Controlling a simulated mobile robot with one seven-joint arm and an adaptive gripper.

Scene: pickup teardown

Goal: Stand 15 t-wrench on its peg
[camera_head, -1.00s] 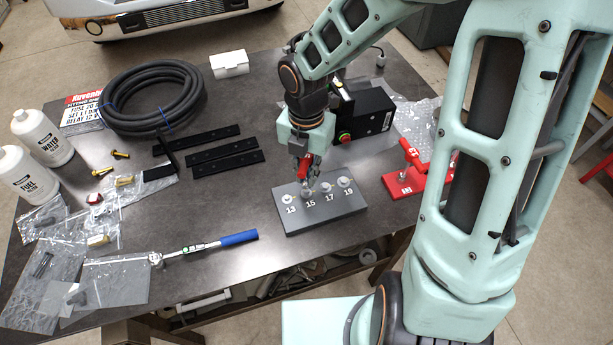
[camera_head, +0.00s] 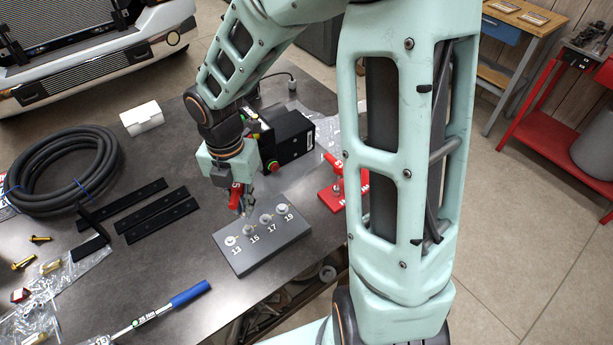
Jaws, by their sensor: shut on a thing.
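A red T-wrench handle marked 15 (camera_head: 236,194) is in my gripper (camera_head: 245,205), which is shut on it. The gripper and wrench are over the back edge of a grey peg block. The wrench's lower end is partly hidden by the fingers and appears apart from the pegs. The grey block (camera_head: 262,252) has a row of round pegs labelled 13, 15, 17 and 19. Peg 15 (camera_head: 249,229) is visible and bare, just in front of and below the gripper.
A red stand (camera_head: 329,200) holding a red T-handled tool is right of the block. A black box (camera_head: 290,138) stands behind. Black bars (camera_head: 160,219), a coiled hose (camera_head: 60,170) and a blue-handled torque wrench (camera_head: 160,312) lie left. Bare table lies left of the block.

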